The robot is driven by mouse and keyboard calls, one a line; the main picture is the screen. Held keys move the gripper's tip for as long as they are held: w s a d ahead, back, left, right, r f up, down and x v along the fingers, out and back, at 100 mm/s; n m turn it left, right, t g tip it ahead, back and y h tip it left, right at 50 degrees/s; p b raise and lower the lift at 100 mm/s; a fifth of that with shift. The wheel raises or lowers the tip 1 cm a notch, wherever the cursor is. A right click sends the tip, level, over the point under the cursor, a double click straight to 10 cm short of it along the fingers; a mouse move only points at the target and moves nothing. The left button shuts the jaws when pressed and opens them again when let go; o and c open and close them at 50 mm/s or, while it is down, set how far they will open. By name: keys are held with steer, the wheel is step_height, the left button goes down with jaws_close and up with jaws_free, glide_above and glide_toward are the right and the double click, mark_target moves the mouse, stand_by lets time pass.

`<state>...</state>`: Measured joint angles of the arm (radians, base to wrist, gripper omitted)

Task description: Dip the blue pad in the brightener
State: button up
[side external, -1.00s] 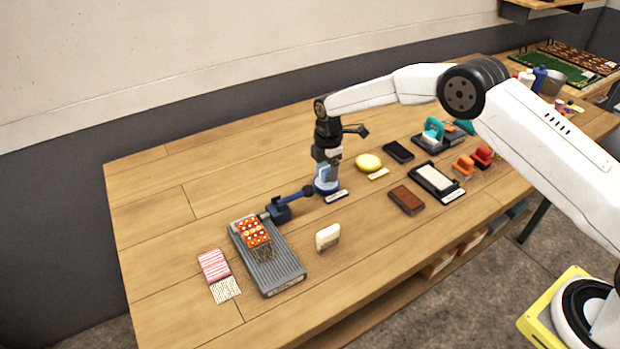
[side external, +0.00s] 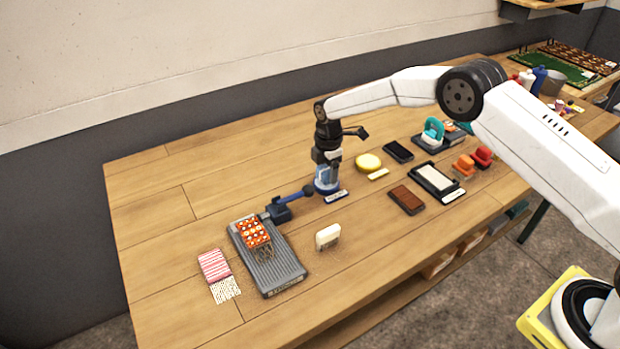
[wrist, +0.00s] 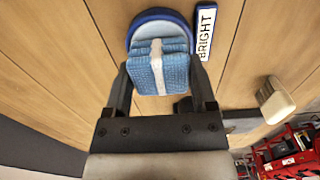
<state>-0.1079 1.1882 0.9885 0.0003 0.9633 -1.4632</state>
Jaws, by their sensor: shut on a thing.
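The blue pad (wrist: 158,72) is a ribbed light-blue block with a white band around it. My gripper (wrist: 158,80) is shut on it, with one finger at each side in the wrist view. In the side external view my gripper (side external: 327,170) points down, and the pad is partly hidden between the fingers. The brightener dish (wrist: 160,22) is round with a dark blue rim, beside a label reading "BRIGHT" (wrist: 205,30). The dish (side external: 326,187) is directly below the pad. I cannot tell whether the pad touches its contents.
A dark blue clamp (side external: 278,210) stands left of the dish near a grey ribbed board (side external: 278,272) with an orange patterned piece (side external: 254,232). A cream block (side external: 328,236) stands in front. A yellow round pad (side external: 368,162) and a black tray (side external: 437,181) are to the right.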

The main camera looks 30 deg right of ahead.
mark_target(328, 168)
steer(key=shift+f, duration=0.55)
stand_by(1.1)
steer(key=shift+r, duration=3.5)
